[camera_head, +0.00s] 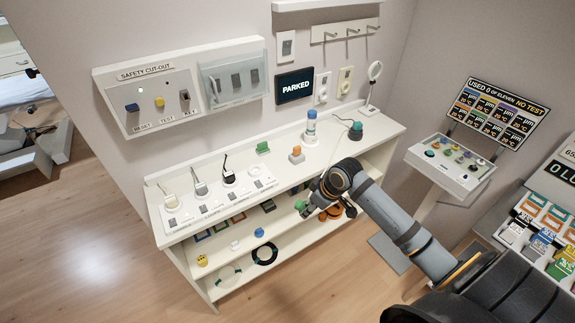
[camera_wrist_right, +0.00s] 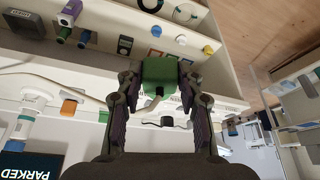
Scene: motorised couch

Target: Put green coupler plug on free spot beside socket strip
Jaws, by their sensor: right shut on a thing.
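My right gripper (camera_head: 318,198) hangs in front of the shelf unit's front edge, below the level of its top. It is shut on a green coupler plug (camera_wrist_right: 159,72), which shows between the fingers in the right wrist view. In the head view a small part of the green plug (camera_head: 301,206) shows beside the gripper; the rest is hidden. The white socket strip (camera_head: 207,212) lies along the left part of the top, with several plugs standing in it. Bare top (camera_head: 275,165) shows to the right of the strip. My left gripper is out of view.
A green block (camera_head: 263,148), an orange block (camera_head: 296,154), a white bottle with a blue cap (camera_head: 311,127) and a dark green corded device (camera_head: 355,130) stand on the top. Shelves below hold cable coils (camera_head: 265,254) and small items. A control console (camera_head: 452,165) stands to the right.

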